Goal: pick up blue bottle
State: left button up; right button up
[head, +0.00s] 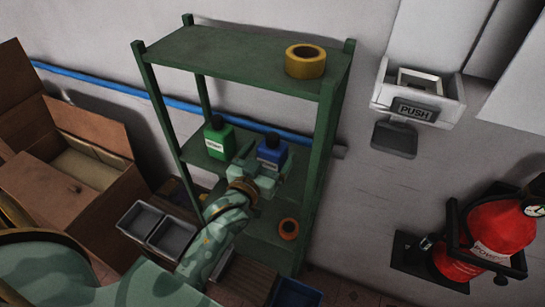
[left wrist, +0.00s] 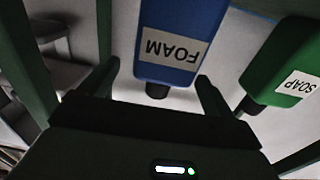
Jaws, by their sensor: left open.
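The blue bottle (head: 272,152) with a dark cap stands on the middle shelf of the green rack. In the left wrist view the blue bottle (left wrist: 178,45) looks upside down, with a FOAM label and its dark cap towards the gripper. My left gripper (head: 264,174) is open in front of it at the shelf. In the left wrist view one finger of my left gripper (left wrist: 156,82) shows on either side of the bottle's cap end. Whether the fingers touch it I cannot tell. My right gripper is in neither view.
A green bottle (head: 219,140) stands left of the blue one. The green rack (head: 245,48) has posts around the shelf and a tape roll (head: 305,62) on top. An orange roll (head: 289,229) is lower. Grey trays (head: 171,236) and cardboard boxes (head: 65,185) are at left.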

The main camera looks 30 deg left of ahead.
pick_arm(q)
jog(key=w, duration=0.5)
jog(key=shift+a+r, duration=0.15)
jog(key=shift+a, duration=0.1)
jog(key=shift+s, duration=0.1)
jog(key=shift+c, duration=0.6)
jog(key=c, duration=1)
jog(key=shift+r, duration=0.1)
jog(key=shift+c, duration=0.2)
